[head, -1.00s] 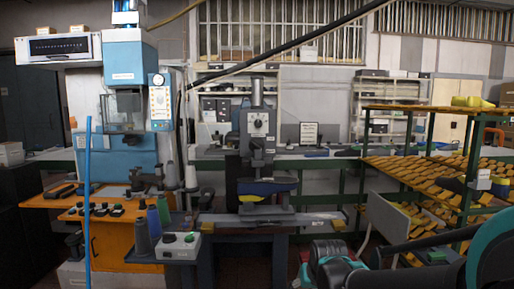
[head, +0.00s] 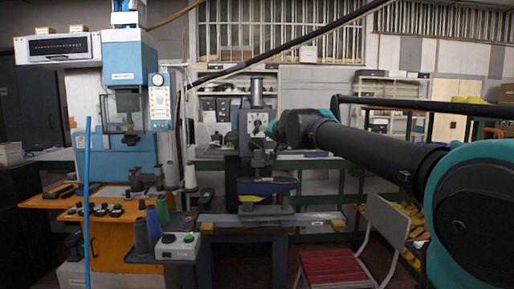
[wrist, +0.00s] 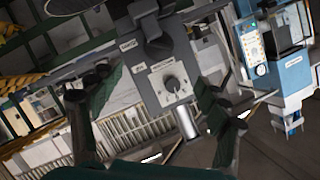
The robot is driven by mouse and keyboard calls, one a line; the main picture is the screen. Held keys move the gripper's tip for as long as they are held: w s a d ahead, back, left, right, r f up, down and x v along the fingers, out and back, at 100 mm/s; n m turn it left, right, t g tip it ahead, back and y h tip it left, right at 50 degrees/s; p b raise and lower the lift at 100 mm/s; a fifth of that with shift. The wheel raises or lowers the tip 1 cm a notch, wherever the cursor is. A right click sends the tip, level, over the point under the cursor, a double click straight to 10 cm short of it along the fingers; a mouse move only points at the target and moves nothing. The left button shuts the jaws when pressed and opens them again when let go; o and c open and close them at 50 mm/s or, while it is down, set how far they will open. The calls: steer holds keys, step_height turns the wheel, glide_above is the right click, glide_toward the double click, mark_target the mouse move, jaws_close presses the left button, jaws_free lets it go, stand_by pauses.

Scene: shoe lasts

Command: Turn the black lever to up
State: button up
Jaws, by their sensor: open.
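The black lever (wrist: 152,28) sits on the grey front panel of the press-like machine (head: 258,190). In the wrist view its handle points away from the round dial knob (wrist: 171,84), toward the top edge. In the head view the lever (head: 258,157) shows small below the dial, and its angle is hard to read. My gripper (wrist: 143,95) is open and empty in front of the panel, with one finger on each side of it in the wrist view. No contact with the lever shows. In the head view my gripper (head: 268,129) partly covers the machine's right side.
A blue machine (head: 125,130) with an orange table (head: 110,233) stands at the left. A small control box (head: 178,246) sits below. A red-seated chair (head: 335,268) stands beneath my arm. Racks of lasts (head: 415,213) are at the right, partly hidden by my arm.

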mark_target(256, 146)
steer(key=x, duration=1.6)
steer(key=shift+c, duration=0.3)
steer(key=c, duration=1.1)
